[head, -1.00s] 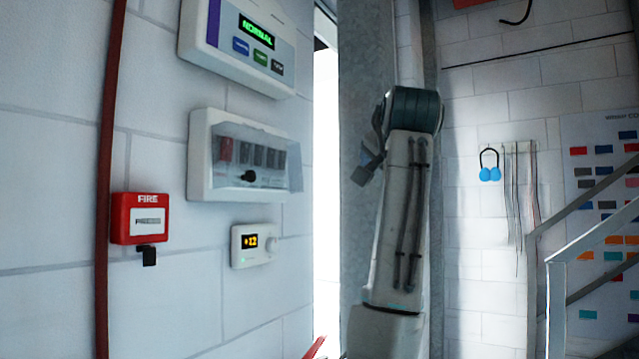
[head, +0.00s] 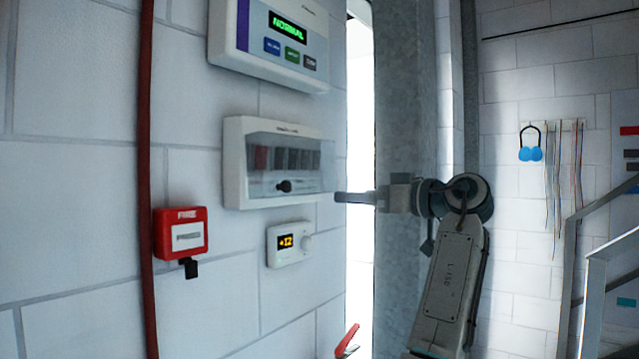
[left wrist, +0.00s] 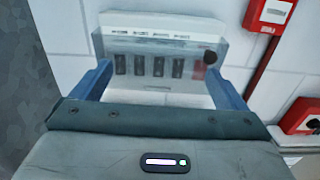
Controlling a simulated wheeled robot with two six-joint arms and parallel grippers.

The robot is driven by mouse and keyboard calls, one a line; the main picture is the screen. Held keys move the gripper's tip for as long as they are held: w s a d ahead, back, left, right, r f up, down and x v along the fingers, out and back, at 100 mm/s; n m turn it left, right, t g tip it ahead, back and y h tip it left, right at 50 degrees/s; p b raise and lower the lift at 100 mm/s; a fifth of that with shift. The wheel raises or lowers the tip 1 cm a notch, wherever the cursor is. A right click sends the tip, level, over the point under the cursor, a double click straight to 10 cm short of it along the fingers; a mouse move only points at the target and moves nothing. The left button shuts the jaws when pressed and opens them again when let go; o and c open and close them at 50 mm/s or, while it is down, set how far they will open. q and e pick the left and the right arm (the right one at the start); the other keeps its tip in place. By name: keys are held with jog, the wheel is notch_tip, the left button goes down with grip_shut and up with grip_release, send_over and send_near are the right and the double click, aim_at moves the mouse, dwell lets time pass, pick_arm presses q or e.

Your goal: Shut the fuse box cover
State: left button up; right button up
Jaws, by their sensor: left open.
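The fuse box (head: 236,165) is a white case on the brick wall, with a row of dark fuses and one red one. Its clear cover (head: 328,170) stands out from the case, its edge reaching past the case's right side. A black knob (head: 284,186) shows low on the front. My left gripper (head: 347,198) is just right of the box, fingers pointing at it. In the left wrist view the open gripper (left wrist: 160,75) has one blue finger at each side of the fuse box (left wrist: 150,22), with nothing gripped. Contact with the cover cannot be told. My right gripper is out of view.
A display panel (head: 225,35) is above the fuse box, and a thermostat (head: 276,258) is below it. A red fire call point (head: 181,214) and a red pipe (head: 146,120) are to the left. A grey metal column (head: 405,100) stands right of the wall.

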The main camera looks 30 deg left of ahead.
pick_arm(q)
jog(key=p, duration=0.3)
send_near(307, 193)
jog(key=a, duration=0.5)
jog(key=shift+w+a+r, duration=0.1)
jog(key=shift+w, duration=0.1)
jog(key=shift+w+a+p, duration=0.1)
jog(key=shift+a+p, duration=0.3)
jog(key=shift+a, duration=0.35)
